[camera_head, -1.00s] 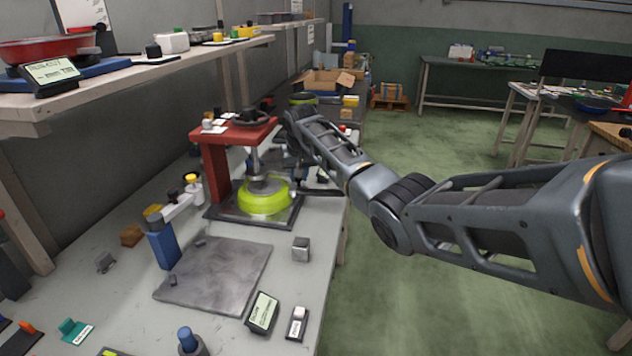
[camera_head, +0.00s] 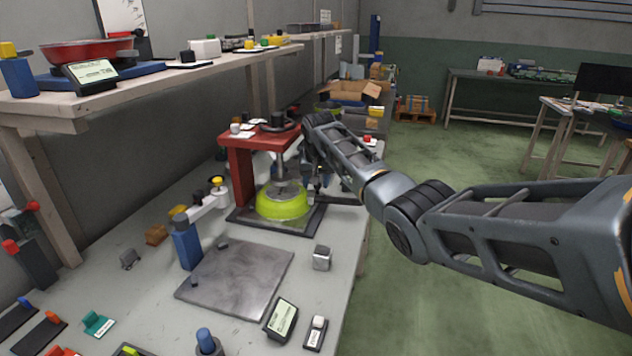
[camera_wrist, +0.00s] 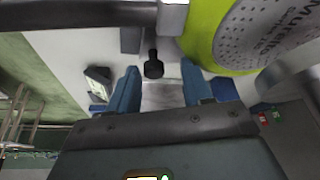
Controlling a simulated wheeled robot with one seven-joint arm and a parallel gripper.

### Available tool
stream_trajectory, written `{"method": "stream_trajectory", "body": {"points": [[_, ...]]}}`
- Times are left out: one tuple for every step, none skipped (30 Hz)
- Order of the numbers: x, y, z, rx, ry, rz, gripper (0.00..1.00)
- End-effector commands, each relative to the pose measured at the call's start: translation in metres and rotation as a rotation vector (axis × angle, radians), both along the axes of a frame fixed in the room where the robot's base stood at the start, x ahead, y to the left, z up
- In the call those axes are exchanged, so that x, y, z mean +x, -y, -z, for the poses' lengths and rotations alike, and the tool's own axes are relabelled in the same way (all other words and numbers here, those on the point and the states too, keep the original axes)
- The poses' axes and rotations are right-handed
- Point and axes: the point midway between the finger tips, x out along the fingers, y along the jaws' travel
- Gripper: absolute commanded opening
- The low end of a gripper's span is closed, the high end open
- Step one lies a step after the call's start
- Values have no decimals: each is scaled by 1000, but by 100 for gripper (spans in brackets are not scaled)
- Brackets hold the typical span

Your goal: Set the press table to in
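The red press (camera_head: 240,160) stands on the bench with a dark handwheel (camera_head: 278,122) on top. A lime-green pan (camera_head: 283,203) sits under its ram, on the dark press table (camera_head: 250,219). The pan also shows at the upper right of the wrist view (camera_wrist: 205,30). My gripper (camera_wrist: 158,75) is at the right side of the press; in the head view my arm mostly hides it. Its two blue fingers are apart with nothing clamped. A black knob (camera_wrist: 153,66) shows in the gap between the fingers, near the tips; I cannot tell whether they touch it.
A shelf (camera_head: 170,77) runs above on the left.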

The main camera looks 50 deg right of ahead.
Motion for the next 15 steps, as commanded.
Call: {"method": "stream_trajectory", "body": {"points": [[0, 0, 0, 0, -1, 1, 50], [-1, 0, 0, 0, -1, 1, 50], [-1, 1, 0, 0, -1, 1, 50], [-1, 1, 0, 0, -1, 1, 50], [-1, 0, -1, 0, -1, 1, 50], [-1, 0, -3, 0, 0, 1, 50], [-2, 0, -5, -1, 0, 1, 50], [-2, -1, -7, 0, 1, 1, 50], [-3, -2, -11, -1, 0, 1, 50], [-4, -3, -14, 0, 1, 1, 50], [-5, -4, -17, 0, 1, 1, 50], [-7, -6, -23, 0, 1, 1, 50], [-8, -7, -27, -1, 2, 1, 50], [-9, -9, -32, -1, 2, 0, 50], [-11, -11, -38, -1, 2, 0, 50]]}}
